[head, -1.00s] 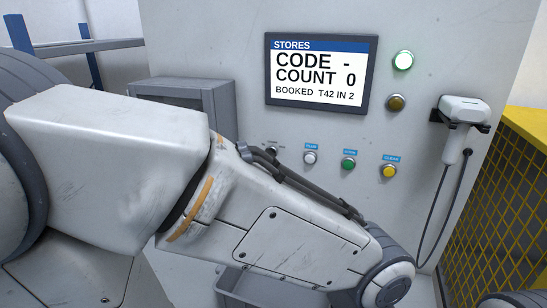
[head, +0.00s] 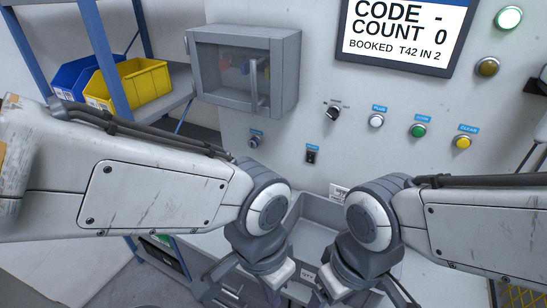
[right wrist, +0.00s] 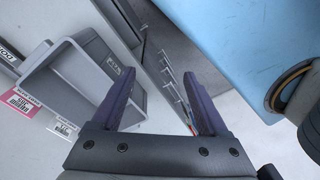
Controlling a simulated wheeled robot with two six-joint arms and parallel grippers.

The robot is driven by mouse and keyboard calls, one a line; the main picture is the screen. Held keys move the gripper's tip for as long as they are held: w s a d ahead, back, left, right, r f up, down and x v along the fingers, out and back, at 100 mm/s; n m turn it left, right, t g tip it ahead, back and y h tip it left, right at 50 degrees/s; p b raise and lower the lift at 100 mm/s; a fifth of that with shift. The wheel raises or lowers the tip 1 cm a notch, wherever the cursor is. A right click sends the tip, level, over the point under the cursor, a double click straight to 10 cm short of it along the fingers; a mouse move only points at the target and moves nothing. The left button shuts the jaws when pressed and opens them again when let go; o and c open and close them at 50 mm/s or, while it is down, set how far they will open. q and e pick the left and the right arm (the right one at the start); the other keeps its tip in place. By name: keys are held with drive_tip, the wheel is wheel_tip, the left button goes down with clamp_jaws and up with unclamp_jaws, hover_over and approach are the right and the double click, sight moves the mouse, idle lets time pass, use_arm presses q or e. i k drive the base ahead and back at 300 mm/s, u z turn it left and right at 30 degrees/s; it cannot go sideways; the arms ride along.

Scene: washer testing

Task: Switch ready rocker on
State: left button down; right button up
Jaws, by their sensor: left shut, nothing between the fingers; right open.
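The small black rocker (head: 312,156) sits low on the grey panel, under a blue label too small to read for certain. I cannot tell which way it is tipped. My left gripper (head: 238,288) is at the bottom of the head view, below and left of the rocker, shut and apart from the panel; its tips are partly cut off or hidden. My right gripper (head: 362,292) is to its right, below the rocker. In the right wrist view the right gripper (right wrist: 158,76) is open, with nothing between its fingers.
A black selector knob (head: 333,113) and white (head: 376,121), green (head: 418,131) and yellow (head: 462,142) buttons are near the rocker. A round switch (head: 254,142) is left. A grey cabinet (head: 245,68) juts out above. A grey tray (head: 308,212) lies below, between my arms.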

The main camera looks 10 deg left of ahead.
sight(310, 155)
drive_tip(key=z, duration=0.55)
drive_tip(key=k, duration=1.3)
drive_tip(key=u, duration=0.05)
drive_tip(key=i, duration=0.6)
drive_tip(key=u, duration=0.7)
drive_tip(key=i, duration=1.1)
drive_tip(key=z, duration=0.4)
